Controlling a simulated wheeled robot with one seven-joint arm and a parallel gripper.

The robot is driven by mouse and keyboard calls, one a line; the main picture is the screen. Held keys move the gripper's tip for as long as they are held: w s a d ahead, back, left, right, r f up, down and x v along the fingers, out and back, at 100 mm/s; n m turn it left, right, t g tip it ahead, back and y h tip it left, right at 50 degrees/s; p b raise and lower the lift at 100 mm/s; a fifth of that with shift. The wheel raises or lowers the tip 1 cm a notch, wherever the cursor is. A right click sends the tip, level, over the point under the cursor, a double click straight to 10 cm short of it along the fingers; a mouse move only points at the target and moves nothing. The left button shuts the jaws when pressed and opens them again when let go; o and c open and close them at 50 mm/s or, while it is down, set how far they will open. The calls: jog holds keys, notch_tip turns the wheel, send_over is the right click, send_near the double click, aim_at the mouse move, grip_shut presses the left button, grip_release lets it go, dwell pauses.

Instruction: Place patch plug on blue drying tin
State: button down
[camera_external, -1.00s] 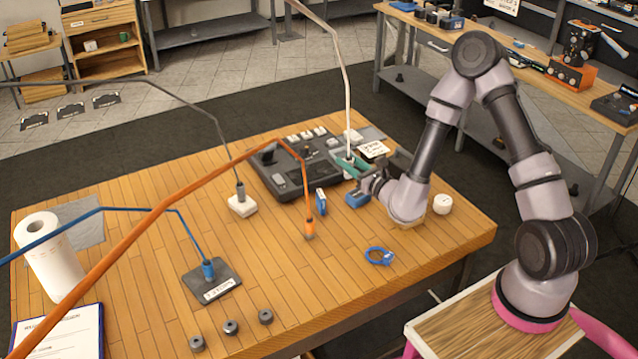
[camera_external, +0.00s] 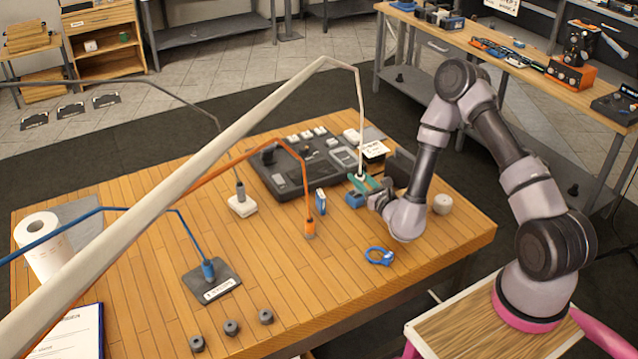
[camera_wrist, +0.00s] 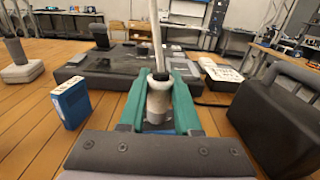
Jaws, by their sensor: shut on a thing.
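A white patch plug (camera_wrist: 158,97) with a pale cable rising from its top is upright between the teal fingers of my gripper (camera_wrist: 160,88). My gripper (camera_external: 364,183) is shut on it, above the table at the right side of the dark device. A low blue tin (camera_external: 355,200), which looks like the drying tin, sits just below the fingers in the external view. In the wrist view, a little blue (camera_wrist: 158,127) shows below and beside the plug, and the rest is hidden. I cannot tell whether plug and tin touch.
A dark device (camera_external: 290,170) lies behind my gripper. A thin upright blue box (camera_external: 321,201) and an orange plug (camera_external: 310,228) stand left. A blue ring clamp (camera_external: 380,256) lies in front, a white roll (camera_external: 443,204) right. The front right table is mostly clear.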

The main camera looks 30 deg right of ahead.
jog(key=shift+f, duration=0.2)
jog(key=c, duration=0.6)
grip_release()
jog(key=shift+r, duration=0.1)
